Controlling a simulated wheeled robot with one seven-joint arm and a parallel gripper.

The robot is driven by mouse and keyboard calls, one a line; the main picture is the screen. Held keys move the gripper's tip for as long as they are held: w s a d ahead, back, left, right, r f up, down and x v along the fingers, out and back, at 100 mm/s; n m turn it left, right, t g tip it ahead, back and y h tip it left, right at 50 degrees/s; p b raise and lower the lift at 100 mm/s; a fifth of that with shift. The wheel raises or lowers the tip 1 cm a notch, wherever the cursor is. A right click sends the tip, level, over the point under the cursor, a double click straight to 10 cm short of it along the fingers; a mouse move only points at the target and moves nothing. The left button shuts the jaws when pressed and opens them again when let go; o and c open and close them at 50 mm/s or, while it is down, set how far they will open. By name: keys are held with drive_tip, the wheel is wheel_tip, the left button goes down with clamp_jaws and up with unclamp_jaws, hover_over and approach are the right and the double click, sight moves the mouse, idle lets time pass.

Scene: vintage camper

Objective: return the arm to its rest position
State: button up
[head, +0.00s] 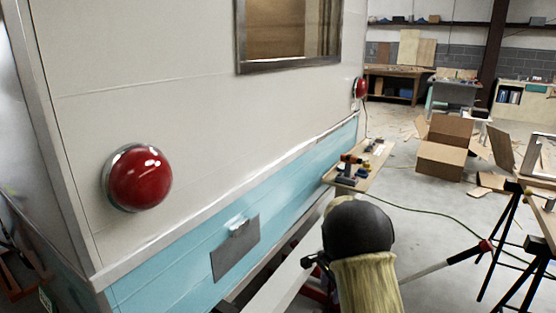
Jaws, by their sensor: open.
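My gripper does not show in the head view, and I cannot make out its fingertips anywhere. A dark rounded shape (357,228) with a pale yellow, fibrous-looking part (365,283) below it stands at the lower middle. I cannot tell what it is or whether it belongs to my arm.
The camper's white and light-blue wall (225,120) fills the left, with a red round lamp (140,178) and a blank plate (235,250). A small shelf (362,172) holds tools. Cardboard boxes (445,148) and black trestle legs (497,245) stand right. Concrete floor lies between.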

drive_tip(key=s+r+n+t, duration=0.1)
drive_tip(key=s+r+n, duration=0.25)
drive_tip(key=s, duration=0.55)
drive_tip(key=s+r+n, duration=0.2)
drive_tip(key=s+n, duration=0.3)
drive_tip(key=s, duration=0.3)
drive_tip(key=s+r+n+t, duration=0.1)
drive_tip(key=s+r+n, duration=0.1)
drive_tip(key=s+n, duration=0.5)
wheel_tip(320, 180, up, 20)
drive_tip(key=s+m+p, duration=0.1)
drive_tip(key=m+p, duration=0.1)
drive_tip(key=p, duration=1.7)
drive_tip(key=shift+s+a+p, duration=0.2)
drive_tip(key=shift+s+p, duration=0.05)
drive_tip(key=shift+p, duration=0.1)
drive_tip(key=shift+f, duration=0.1)
